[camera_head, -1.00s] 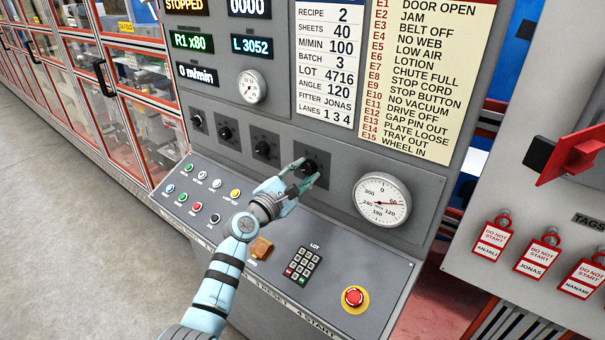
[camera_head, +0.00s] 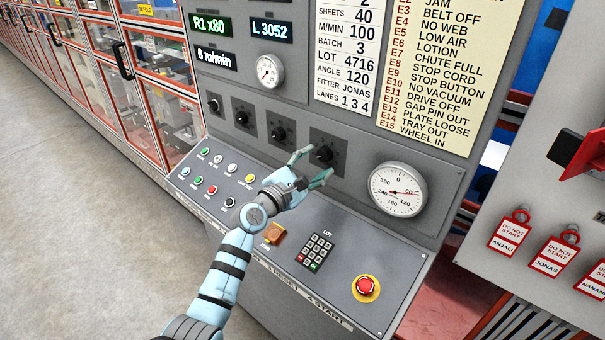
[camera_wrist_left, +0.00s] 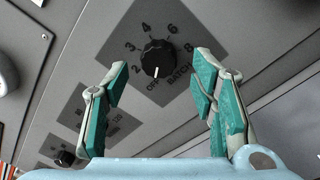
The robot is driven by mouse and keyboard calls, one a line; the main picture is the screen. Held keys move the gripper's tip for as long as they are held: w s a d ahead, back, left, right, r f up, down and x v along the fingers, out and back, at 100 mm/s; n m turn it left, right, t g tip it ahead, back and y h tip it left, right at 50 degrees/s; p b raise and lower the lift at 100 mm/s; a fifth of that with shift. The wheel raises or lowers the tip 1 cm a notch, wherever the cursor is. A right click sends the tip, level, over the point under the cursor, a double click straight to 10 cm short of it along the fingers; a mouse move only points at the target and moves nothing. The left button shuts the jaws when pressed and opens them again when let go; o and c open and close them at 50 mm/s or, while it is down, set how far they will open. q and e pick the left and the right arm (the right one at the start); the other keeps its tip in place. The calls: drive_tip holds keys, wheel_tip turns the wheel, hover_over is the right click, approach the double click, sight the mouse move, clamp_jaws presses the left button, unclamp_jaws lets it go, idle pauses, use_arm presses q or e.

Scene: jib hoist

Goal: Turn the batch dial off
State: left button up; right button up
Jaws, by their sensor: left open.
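The batch dial (camera_head: 324,154) is the rightmost black knob in the row on the grey cabinet. In the left wrist view the knob (camera_wrist_left: 157,57) has 2, 3, 4, 6, 8, OFF and BATCH printed around it. Its white mark points down in that view, at or very near OFF. My left gripper (camera_head: 311,167) is open just in front of the dial, a little below and left of it. Its green-padded fingers (camera_wrist_left: 158,95) are spread wide and hold nothing; the knob shows between and beyond them, apart from both. My right gripper is not in view.
Other dark dials (camera_head: 278,133) sit left along the same row. A round gauge (camera_head: 398,190) is right of the batch dial. The sloped desk below bears several buttons, a keypad (camera_head: 315,252) and a red stop button (camera_head: 367,287). Red tags (camera_head: 508,232) hang at the right.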

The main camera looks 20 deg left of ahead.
use_arm(q)
drive_tip(key=v, duration=1)
